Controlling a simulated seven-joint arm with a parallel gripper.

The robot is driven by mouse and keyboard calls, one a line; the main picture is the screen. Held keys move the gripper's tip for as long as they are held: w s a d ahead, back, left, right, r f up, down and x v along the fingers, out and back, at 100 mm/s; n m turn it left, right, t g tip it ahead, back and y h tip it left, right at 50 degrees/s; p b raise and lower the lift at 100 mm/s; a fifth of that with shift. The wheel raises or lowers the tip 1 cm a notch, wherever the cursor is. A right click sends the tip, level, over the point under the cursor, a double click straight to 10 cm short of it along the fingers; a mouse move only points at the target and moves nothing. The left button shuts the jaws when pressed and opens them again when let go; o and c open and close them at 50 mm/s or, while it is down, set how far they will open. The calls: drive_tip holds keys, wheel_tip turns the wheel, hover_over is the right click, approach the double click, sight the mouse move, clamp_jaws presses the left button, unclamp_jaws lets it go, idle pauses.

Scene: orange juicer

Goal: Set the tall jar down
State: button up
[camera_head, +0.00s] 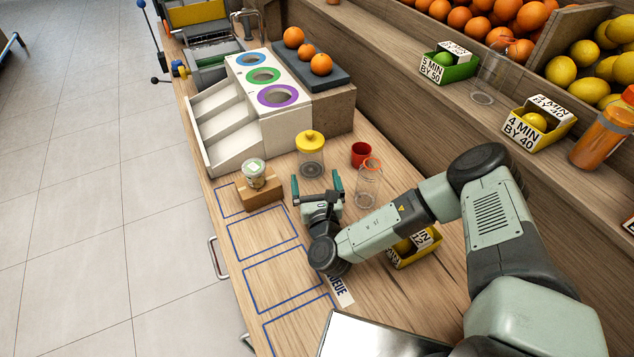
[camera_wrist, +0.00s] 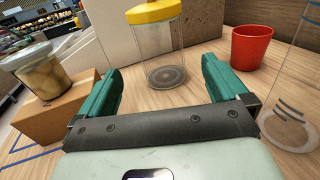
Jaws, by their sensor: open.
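A tall clear jar with a yellow lid (camera_head: 311,157) stands upright on the wooden counter and looks empty. My gripper (camera_head: 316,184) is open, with its teal fingers spread, low over the counter on the near side of this jar. In the wrist view the jar (camera_wrist: 160,50) stands between the two finger lines, just beyond the fingertips, and nothing is held between the fingers. A clear bottle with an orange rim (camera_head: 368,186) stands to the right of my gripper. It shows partly at the wrist view's right edge (camera_wrist: 292,125).
A short jar (camera_head: 254,174) sits on a cardboard box (camera_head: 263,195) left of my gripper. A red cup (camera_head: 361,154) stands right of the yellow-lidded jar. The white juicer chute unit (camera_head: 240,110) is behind. Blue outlined counter spaces (camera_head: 263,240) at front left are empty.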

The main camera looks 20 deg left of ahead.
sight(313, 163)
drive_tip(key=shift+s+d, duration=0.2)
drive_tip(key=shift+s, duration=0.1)
drive_tip(key=a+r+n+g+y, duration=0.35)
drive_tip(key=r+n+y, duration=0.6)
drive_tip(key=r, duration=0.55)
drive_tip(key=s+d+r+n+g+y, duration=0.1)
drive_tip(key=s+r+n+g+y, duration=0.1)
drive_tip(key=s+r+n+g, duration=0.95)
drive_tip(key=s+d+r+n+t+h, duration=0.1)
drive_tip(key=s+d+r+n+h, duration=0.2)
drive_tip(key=d, duration=0.7)
drive_tip(key=s+d+r+n+t+h, duration=0.2)
drive_tip(key=d+r+h, duration=0.4)
drive_tip(key=d+h, duration=0.4)
drive_tip(key=s+d+r+n+t+h, duration=0.1)
drive_tip(key=s+d+r+n+h, duration=0.4)
drive_tip(key=d, duration=0.5)
drive_tip(key=shift+s+d+r+t+h, duration=0.35)
drive_tip(key=shift+s+d+h, duration=0.1)
drive_tip(key=shift+h, duration=0.4)
